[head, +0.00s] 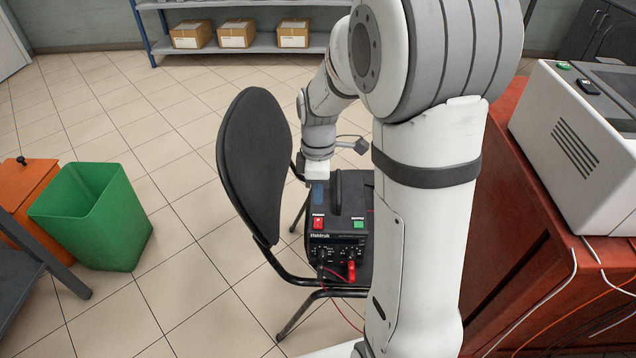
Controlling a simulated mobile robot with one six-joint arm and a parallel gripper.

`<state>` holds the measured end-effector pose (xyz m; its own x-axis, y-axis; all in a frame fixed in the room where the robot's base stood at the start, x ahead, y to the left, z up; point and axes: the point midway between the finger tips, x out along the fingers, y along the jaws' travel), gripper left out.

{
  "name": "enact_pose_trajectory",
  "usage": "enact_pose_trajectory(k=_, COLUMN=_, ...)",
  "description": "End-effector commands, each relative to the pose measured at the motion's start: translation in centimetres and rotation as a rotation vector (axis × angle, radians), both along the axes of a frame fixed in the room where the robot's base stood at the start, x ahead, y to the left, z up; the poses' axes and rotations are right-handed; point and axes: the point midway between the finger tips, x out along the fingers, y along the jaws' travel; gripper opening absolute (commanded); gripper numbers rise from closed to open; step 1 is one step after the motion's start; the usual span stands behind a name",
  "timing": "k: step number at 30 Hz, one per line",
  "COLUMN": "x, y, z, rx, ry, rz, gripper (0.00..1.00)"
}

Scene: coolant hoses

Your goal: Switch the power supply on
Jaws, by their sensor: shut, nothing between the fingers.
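The power supply (338,245) is a black box with a carry handle (336,192) on top, and it sits on the seat of a chair. A red switch (318,223), with a white label that seems to read POWER, is at the left of its top front edge. A green switch (358,224) is at the right of that edge. My gripper (318,203) is shut and empty. It points down just behind the red switch, left of the handle. I cannot tell whether it touches the box. My arm hides part of the supply's right side.
The chair's black backrest (255,165) stands just left of the supply. Leads are plugged into its front, including a red plug (351,270). A red-brown bench (540,230) with a pale machine (585,150) is at right. A green bin (95,220) stands at left on open tiled floor.

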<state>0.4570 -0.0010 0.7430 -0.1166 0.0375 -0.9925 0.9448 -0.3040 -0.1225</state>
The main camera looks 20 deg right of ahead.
Motion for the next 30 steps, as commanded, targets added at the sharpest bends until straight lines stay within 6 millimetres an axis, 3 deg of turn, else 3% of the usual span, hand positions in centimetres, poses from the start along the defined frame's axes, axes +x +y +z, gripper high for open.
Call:
enact_pose_trajectory(k=1, x=-0.2, y=0.1, z=-1.5, rx=0.000, ry=0.003, rz=0.000, gripper=0.00)
enact_pose_trajectory(k=6, x=-0.6, y=0.2, z=-4.9, rx=0.000, ry=0.002, rz=0.000, gripper=0.00)
enact_pose_trajectory(k=12, x=-0.8, y=0.3, z=-7.2, rx=0.000, ry=0.001, rz=0.001, gripper=0.00)
enact_pose_trajectory(k=30, x=-1.0, y=1.0, z=-8.1, rx=-0.007, ry=-0.018, rz=0.017, gripper=0.00)
